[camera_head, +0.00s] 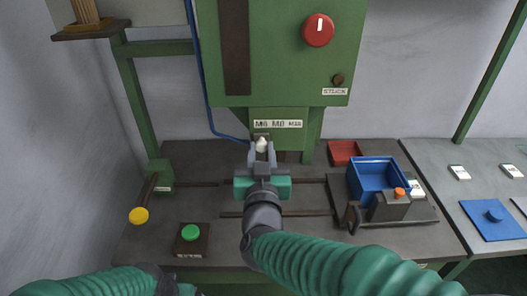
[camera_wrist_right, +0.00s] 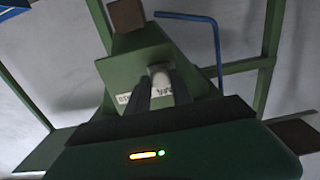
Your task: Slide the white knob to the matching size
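The white knob (camera_head: 261,145) sits low on the front of the green machine, just below a white label strip (camera_head: 278,124) reading M6, M8 and what looks like M10. In the head view the knob is below the M6 end. My right gripper (camera_head: 262,154) has one finger on each side of the knob and looks shut on it. In the right wrist view the white knob (camera_wrist_right: 160,78) shows between the two dark fingers (camera_wrist_right: 160,92), and the label is partly covered. Only a piece of my left gripper (camera_head: 186,290) shows at the bottom edge; its fingers are hidden.
The green machine (camera_head: 290,60) carries a red dial (camera_head: 318,30). On the dark table are a green button (camera_head: 191,232), a yellow-ended lever (camera_head: 139,215), a blue bin (camera_head: 378,176) and a red tray (camera_head: 345,152). A blue hose (camera_head: 200,85) runs down beside the machine.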

